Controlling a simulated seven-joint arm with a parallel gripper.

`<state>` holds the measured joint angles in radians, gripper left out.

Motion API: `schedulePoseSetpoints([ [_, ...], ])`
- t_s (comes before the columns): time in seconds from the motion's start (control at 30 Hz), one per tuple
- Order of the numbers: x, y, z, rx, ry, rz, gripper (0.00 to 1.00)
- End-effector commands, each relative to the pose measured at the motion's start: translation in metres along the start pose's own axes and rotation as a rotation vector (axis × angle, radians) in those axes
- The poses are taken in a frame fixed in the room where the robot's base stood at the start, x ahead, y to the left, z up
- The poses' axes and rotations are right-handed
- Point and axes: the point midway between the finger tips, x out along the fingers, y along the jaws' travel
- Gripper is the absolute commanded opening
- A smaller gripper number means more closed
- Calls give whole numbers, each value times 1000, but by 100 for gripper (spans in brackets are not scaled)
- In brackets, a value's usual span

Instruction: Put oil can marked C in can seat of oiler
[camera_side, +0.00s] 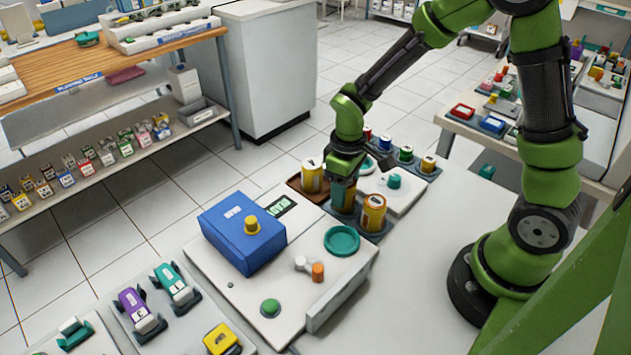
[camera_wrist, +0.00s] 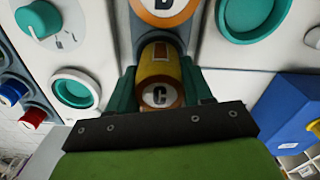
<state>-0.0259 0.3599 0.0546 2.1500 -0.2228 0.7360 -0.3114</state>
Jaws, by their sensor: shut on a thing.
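My gripper (camera_side: 343,195) is shut on the oil can marked C (camera_wrist: 162,94), a yellow can with an orange-ringed letter on its end. The can is between the teal fingers in the wrist view. In the side view the fingers mostly hide it, and it is over or in the dark can rack (camera_side: 376,238); I cannot tell if it touches the rack. The oiler has a blue box (camera_side: 232,236) and a teal ring seat (camera_side: 341,240) on its white base, in front of my gripper. The ring looks empty; it also shows in the wrist view (camera_wrist: 255,15).
A yellow can (camera_side: 311,177) and an orange-labelled can (camera_side: 373,213) flank my gripper closely. Behind is a white device with a teal knob (camera_side: 394,181) and a teal ring (camera_wrist: 75,90). An orange-white lever (camera_side: 317,270) and green button (camera_side: 270,307) are on the oiler base.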

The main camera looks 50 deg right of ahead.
Motion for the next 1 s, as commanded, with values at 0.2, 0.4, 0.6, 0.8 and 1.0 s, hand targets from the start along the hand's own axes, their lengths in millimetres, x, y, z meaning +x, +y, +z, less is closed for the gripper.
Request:
schedulePoseSetpoints([
  [0.2, -39, 0, -2, -1, 9, 2, 17],
  [0.4, -77, 0, -1, 0, 7, 2, 17],
  [0.6, -98, -26, 1, -78, 10, 1, 17],
  [0.8, -95, -81, 26, -277, 6, 0, 17],
  [1.0, -85, -101, 46, -387, 0, 1, 17],
])
